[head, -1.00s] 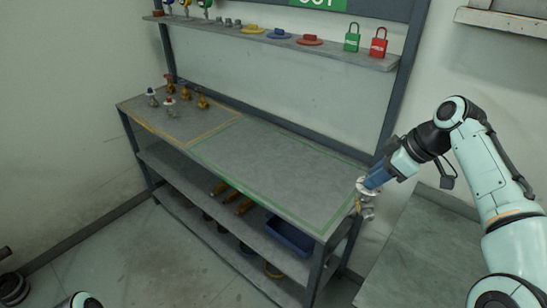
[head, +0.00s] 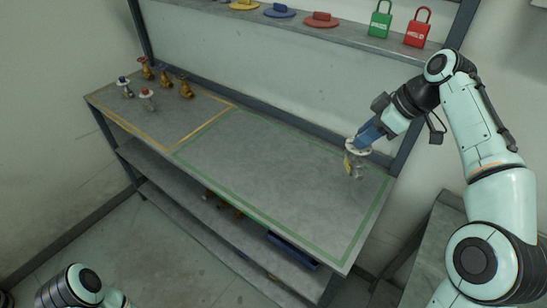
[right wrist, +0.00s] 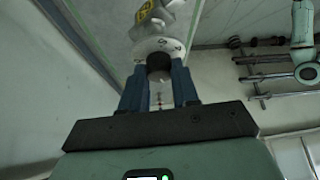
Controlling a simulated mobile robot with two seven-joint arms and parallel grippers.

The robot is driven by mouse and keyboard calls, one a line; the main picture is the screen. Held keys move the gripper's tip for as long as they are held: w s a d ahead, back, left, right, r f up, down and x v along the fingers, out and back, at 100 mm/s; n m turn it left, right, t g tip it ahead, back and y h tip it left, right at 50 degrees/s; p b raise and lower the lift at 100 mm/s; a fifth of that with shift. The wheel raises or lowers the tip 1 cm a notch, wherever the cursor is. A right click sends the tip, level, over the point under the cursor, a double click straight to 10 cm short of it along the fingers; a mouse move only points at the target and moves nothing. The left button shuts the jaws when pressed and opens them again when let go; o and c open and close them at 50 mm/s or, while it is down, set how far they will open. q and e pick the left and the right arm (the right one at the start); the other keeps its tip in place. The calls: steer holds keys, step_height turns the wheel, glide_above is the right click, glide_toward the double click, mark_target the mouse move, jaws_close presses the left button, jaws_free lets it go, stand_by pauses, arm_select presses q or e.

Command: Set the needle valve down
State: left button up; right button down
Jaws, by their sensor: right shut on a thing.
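The needle valve (head: 353,165) is a small metallic body with a round white plate at its top and a yellow tag. My right gripper (head: 362,143) is shut on its top and holds it over the right part of the green-outlined area in the head view. I cannot tell whether its lower end touches the surface. My left gripper is out of view; only part of my left arm shows at the bottom left.
The bench top (head: 250,160) is clear inside the green outline. Several valves, brass ones (head: 186,88) and ones with white discs (head: 147,97), stand in the orange-outlined area at left. A shelf above holds coloured discs, a green padlock (head: 380,22) and a red padlock (head: 417,30).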

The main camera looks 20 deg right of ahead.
mark_target(358, 157)
steer(key=shift+w, duration=0.4)
steer(key=f+b, duration=0.1)
steer(key=f, duration=0.4)
steer(key=f+b, duration=0.1)
steer(key=f, duration=0.1)
steer(key=shift+s+f+b, duration=0.3)
steer(key=shift+f+b, duration=0.05)
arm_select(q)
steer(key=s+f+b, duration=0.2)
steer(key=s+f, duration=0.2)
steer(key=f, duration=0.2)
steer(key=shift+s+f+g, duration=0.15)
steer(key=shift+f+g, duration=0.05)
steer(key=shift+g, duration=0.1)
arm_select(e)
step_height(358, 157, down, 12)
steer(key=shift+w, duration=0.15)
steer(key=shift+f, duration=0.2)
steer(key=c, duration=1.3)
jaws_free()
steer(key=shift+f, duration=0.15)
steer(key=o, duration=0.5)
steer(key=shift+c, duration=0.2)
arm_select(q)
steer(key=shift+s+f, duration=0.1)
